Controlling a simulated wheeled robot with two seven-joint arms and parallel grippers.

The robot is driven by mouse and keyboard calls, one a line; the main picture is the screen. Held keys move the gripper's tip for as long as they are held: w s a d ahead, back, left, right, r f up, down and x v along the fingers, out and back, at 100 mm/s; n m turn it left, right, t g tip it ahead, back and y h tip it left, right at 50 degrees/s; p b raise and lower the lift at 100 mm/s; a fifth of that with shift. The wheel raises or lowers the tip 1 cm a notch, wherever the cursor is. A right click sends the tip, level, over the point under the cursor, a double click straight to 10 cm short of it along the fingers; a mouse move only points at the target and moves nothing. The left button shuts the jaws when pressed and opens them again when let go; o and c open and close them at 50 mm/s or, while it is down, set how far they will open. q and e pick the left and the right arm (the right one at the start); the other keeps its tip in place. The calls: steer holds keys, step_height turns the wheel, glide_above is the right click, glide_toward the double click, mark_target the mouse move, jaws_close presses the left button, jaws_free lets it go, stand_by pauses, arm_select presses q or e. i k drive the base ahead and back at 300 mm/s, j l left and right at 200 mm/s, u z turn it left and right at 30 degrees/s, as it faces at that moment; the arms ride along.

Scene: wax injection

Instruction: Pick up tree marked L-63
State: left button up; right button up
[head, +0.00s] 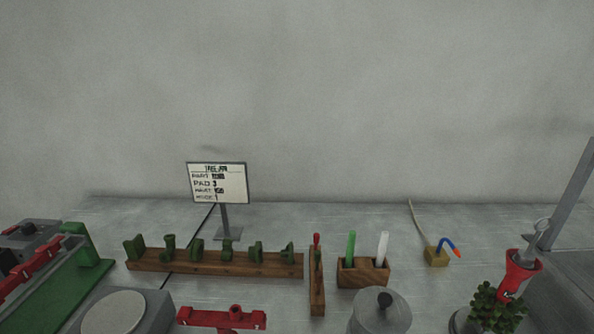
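A likely wax tree stands at the lower right, with a cluster of green pieces (490,308) below a red cup-shaped part (520,272). A metal point and ring (540,228) rise from the red part. A round grey base shows partly behind the green cluster. I cannot read any L-63 mark on it. Neither of my grippers is in view.
A wooden rack (215,263) holds several green pieces; a sign (218,183) stands behind it. A wooden block (362,273) holds green and white sticks. A lidded grey pot (380,312), red bar (222,318), green machine bed (50,300) and brass block (436,257) stand around.

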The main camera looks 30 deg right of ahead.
mark_target(486, 311)
steer(key=z, duration=0.45)
steer(key=l+z, duration=0.15)
steer(key=z, duration=0.25)
steer(key=l+z, duration=0.1)
steer(key=z, duration=0.35)
steer(key=l+z, duration=0.1)
steer(key=z, duration=0.3)
steer(key=l+z, duration=0.1)
steer(key=z, duration=0.35)
steer(key=k, duration=0.05)
